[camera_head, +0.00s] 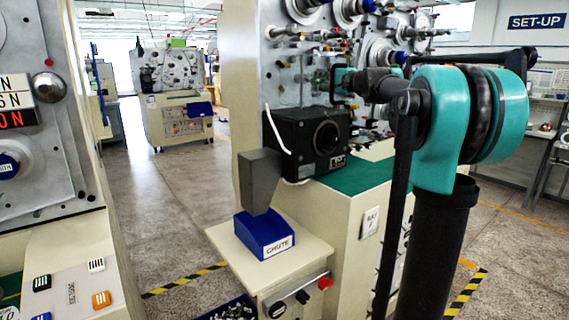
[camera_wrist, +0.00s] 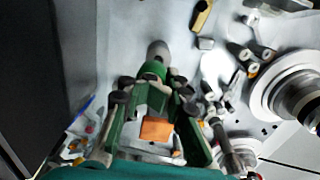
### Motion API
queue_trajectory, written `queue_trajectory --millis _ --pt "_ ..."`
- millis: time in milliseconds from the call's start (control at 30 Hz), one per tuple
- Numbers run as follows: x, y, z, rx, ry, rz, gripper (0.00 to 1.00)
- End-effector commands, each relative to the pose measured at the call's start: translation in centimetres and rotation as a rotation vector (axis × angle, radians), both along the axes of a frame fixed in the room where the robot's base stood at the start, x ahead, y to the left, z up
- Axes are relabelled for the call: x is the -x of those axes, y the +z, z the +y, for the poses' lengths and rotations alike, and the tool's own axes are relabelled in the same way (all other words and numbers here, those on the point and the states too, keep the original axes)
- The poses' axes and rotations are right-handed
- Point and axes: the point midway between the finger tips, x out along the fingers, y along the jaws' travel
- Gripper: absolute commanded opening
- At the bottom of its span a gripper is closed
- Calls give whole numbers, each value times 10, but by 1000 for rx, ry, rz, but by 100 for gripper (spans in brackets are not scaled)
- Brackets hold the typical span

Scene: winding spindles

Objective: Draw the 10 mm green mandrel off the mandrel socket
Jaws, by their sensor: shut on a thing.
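The green mandrel (camera_wrist: 154,70) shows in the wrist view between and just beyond my fingertips. My gripper (camera_wrist: 150,84) is shut on it, with a dark green finger on each side. A grey rounded piece, seemingly the mandrel socket (camera_wrist: 158,50), lies directly in line beyond the green. The two look joined; I cannot tell how far the mandrel sits on it. In the head view my gripper (camera_head: 341,86) is at the machine's upright face, and the mandrel is too small and covered to make out there.
Grey rollers and pegs (camera_wrist: 250,55) stand close to the right of my gripper, with a large pale spool (camera_wrist: 290,95) further right. Below in the head view are a black box (camera_head: 300,140) with a round opening and a blue chute (camera_head: 264,233) on a ledge.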

Motion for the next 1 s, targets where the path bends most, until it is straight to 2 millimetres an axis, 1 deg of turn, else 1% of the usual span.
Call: queue_trajectory --millis 800,1000 --pt "18 -1 -13 1 0 0 0" --pt "20 -1 -14 1 0 0 0"
